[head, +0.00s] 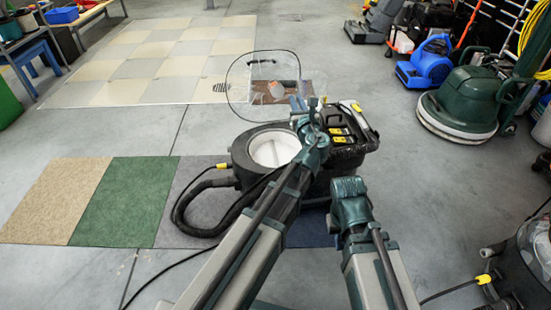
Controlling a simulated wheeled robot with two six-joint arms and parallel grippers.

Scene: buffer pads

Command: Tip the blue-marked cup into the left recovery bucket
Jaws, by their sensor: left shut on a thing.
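My left gripper (301,104) is raised over the middle of the scene, at the end of the long arm that comes up from the bottom. It is shut on a small, mostly clear thing with blue on it, which I take to be the blue-marked cup (307,89); its outline is faint and its tilt and contents cannot be told. A round black bucket with a pale open inside, seemingly the left recovery bucket (273,149), stands just below and left of the gripper in the picture. The gripper appears apart from it. My right arm ends lower right; its fingers are hidden.
A black machine with yellow parts (341,134) adjoins the bucket. A black hose (184,214) curls over carpet tiles (113,202). Another black bucket (528,254) is at the right edge. A green floor machine (465,101) and blue blower (428,64) stand back right.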

